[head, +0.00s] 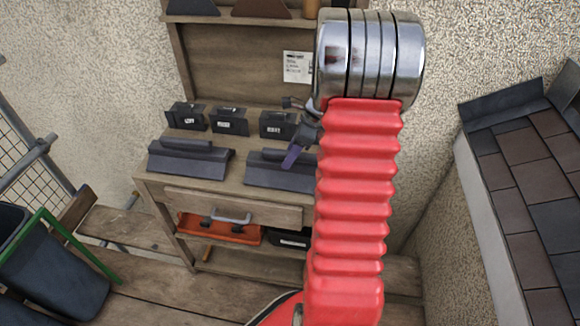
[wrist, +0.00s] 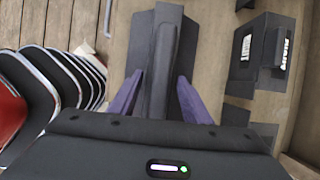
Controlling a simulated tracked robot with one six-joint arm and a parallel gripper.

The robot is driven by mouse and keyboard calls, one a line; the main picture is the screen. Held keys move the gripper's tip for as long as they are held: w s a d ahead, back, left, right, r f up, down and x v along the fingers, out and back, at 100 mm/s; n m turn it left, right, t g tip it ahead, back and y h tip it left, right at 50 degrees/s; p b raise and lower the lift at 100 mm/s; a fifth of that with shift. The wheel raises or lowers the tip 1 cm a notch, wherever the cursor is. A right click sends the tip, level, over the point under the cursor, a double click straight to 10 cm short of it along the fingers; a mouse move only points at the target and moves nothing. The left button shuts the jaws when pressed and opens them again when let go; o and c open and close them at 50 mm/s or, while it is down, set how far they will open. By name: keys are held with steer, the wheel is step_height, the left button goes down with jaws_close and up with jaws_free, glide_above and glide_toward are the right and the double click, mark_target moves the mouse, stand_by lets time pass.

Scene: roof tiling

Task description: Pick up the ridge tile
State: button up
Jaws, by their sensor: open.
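Two dark grey ridge tiles lie on the wooden bench in the head view, one on the left (head: 188,160) and one on the right (head: 275,173). The right one is partly hidden by my red arm. My gripper (head: 292,152) shows beside the arm, over the right tile. In the wrist view a ridge tile (wrist: 162,50) runs lengthwise between the two purple fingers of my gripper (wrist: 160,80). The fingers are apart, one on each side of its raised ridge. I cannot tell whether they touch it.
Several black labelled boxes (head: 230,121) stand behind the tiles; one also shows in the wrist view (wrist: 259,55). A drawer (head: 233,206) is below the bench top. A dark bin (head: 50,270) stands at left, a tiled roof section (head: 520,165) at right.

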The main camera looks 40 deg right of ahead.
stand_by(0.4)
steer(key=c, duration=1.1)
jaws_close()
steer(key=shift+s+f, duration=0.1)
steer(key=shift+f, duration=0.05)
